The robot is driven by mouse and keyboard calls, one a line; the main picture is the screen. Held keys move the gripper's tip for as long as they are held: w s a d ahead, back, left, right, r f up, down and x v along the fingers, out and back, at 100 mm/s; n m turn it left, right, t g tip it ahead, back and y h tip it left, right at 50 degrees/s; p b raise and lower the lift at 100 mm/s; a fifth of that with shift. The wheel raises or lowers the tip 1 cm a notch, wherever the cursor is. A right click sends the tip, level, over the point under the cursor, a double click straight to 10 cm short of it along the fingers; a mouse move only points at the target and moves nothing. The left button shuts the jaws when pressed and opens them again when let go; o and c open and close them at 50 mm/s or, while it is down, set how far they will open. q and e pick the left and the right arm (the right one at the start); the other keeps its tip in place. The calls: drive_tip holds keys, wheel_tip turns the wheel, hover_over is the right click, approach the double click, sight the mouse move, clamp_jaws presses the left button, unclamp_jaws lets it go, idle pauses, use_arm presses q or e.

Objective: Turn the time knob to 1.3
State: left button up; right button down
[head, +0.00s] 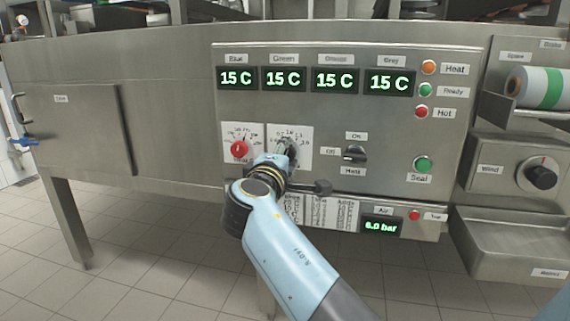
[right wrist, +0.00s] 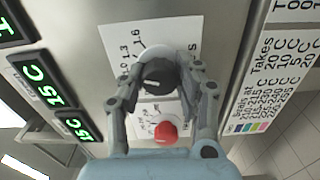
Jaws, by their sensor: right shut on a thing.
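The time knob is a black round knob (right wrist: 157,77) on a white dial plate (head: 304,133) with a printed number scale. In the head view my right gripper (head: 284,156) reaches up to the plate and hides most of the knob. I cannot read which mark the knob points at. My left gripper is in neither view.
A red knob (head: 239,148) on its own dial sits close left of the time dial. A black selector switch (head: 354,154) sits to the right. A green Seal button (head: 423,164) and a row of green 15 C displays (head: 283,79) share the steel panel.

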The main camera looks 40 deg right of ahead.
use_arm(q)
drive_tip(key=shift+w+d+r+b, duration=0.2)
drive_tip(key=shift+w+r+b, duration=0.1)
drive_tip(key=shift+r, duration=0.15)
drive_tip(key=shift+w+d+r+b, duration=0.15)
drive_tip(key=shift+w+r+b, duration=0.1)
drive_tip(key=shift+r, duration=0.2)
use_arm(e)
drive_tip(key=shift+f+m, duration=0.15)
drive_tip(key=shift+m, duration=0.85)
drive_tip(key=c, duration=0.9)
unclamp_jaws()
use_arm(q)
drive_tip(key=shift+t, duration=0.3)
